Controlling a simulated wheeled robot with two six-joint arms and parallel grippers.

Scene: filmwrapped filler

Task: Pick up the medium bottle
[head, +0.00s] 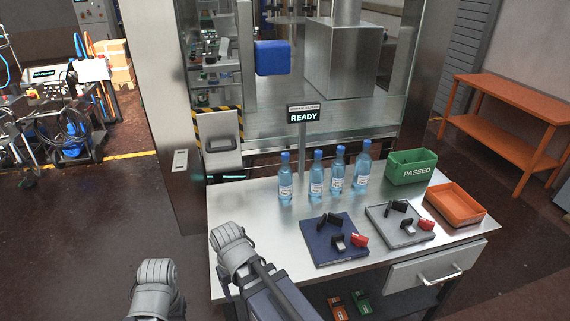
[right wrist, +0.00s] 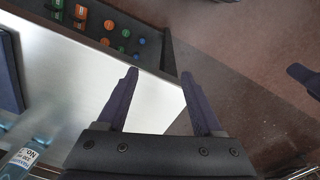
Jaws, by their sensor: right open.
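Several blue capped bottles with white labels stand upright in a row on the steel table (head: 255,205) in the head view: a leftmost one (head: 286,184), a second (head: 317,180), a third (head: 338,174) and a rightmost one (head: 362,172). They look close in size, so I cannot tell which is the medium one. Part of a labelled bottle (right wrist: 20,160) shows at the lower left of the right wrist view. My right gripper (right wrist: 160,74) is open and empty there, apart from the bottle.
A green PASSED bin (head: 411,168) and an orange tray (head: 455,204) stand right of the bottles. A dark blue pad (head: 333,252) and a grey pad (head: 385,234) with small clamps lie in front. A READY sign (head: 303,115) stands behind. The table's left end is clear.

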